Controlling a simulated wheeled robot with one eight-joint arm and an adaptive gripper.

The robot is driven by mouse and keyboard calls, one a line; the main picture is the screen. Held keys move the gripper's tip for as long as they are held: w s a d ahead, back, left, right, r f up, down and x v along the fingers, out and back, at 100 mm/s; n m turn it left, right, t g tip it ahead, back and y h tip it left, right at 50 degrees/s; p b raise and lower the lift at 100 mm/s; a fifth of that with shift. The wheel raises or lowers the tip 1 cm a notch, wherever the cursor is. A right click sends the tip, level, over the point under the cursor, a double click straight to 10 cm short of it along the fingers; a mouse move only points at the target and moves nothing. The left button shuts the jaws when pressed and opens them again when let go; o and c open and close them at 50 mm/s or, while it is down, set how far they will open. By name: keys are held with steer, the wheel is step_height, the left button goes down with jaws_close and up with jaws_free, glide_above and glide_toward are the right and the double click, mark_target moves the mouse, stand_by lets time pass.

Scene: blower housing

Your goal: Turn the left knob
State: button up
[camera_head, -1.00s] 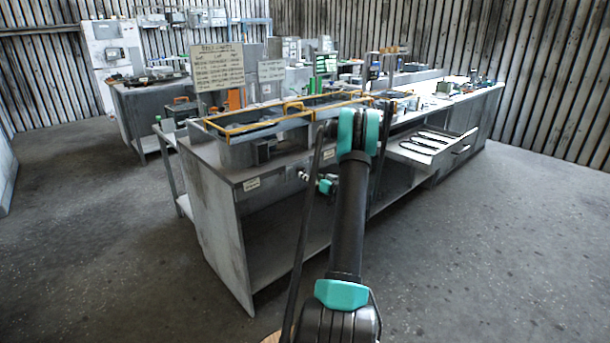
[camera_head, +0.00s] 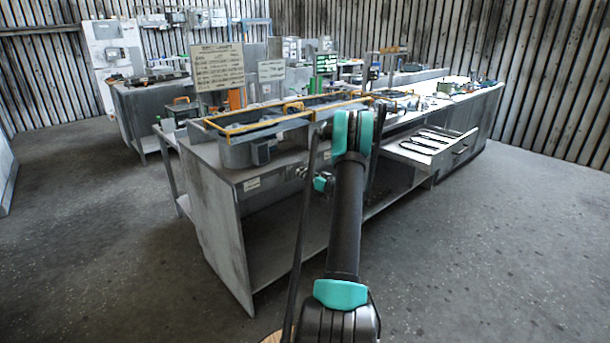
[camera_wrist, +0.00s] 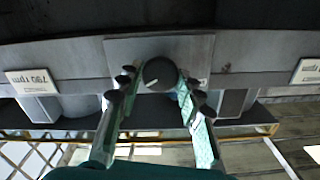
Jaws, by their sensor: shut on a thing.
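A round black knob (camera_wrist: 160,74) with a light pointer mark sits on a grey plate (camera_wrist: 190,48) in the wrist view. My gripper (camera_wrist: 157,78) has a finger on each side of the knob and is shut on it. The dark fingertip pads are at the knob's left and right; their exact contact is hard to make out. In the head view my gripper (camera_head: 302,172) is small, at the bench's front face below the top, and the knob cannot be made out there.
A yellow-railed housing (camera_head: 265,125) stands on the bench. An open drawer (camera_head: 432,146) juts out to the right. The floor in front is clear.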

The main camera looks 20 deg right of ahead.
steer(key=shift+m, duration=0.3)
steer(key=m, duration=1.1)
stand_by(0.6)
steer(key=o, duration=1.2)
steer(key=shift+c, duration=0.2)
steer(key=shift+s+d, duration=0.1)
steer(key=v, duration=1.1)
steer(key=shift+s, duration=0.4)
